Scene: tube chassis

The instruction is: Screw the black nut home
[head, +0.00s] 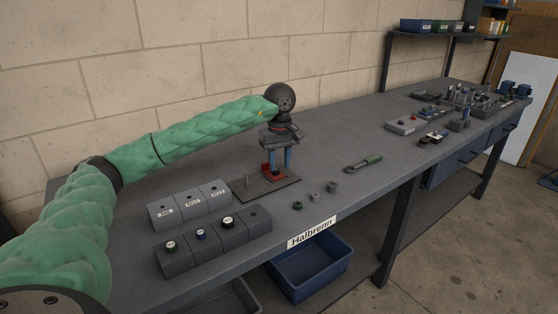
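My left gripper (279,168) points down from the green-sleeved arm, its two blue fingers apart over a red fixture (266,172) on a dark base plate (285,186). A small dark piece (276,172) shows at the fingertips; it may be the black nut, but it is too small to be sure. I cannot tell whether the fingers press on it. A thin grey post (247,181) stands at the left of the plate. Loose nuts lie in front: a dark greenish one (297,206) and two grey ones (314,197) (333,187). My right gripper is not in view.
Labelled grey blocks (190,204) and a row of blocks with capped pieces (213,243) stand at the front left. More parts (470,100) crowd the far end. A blue bin (312,270) sits below.

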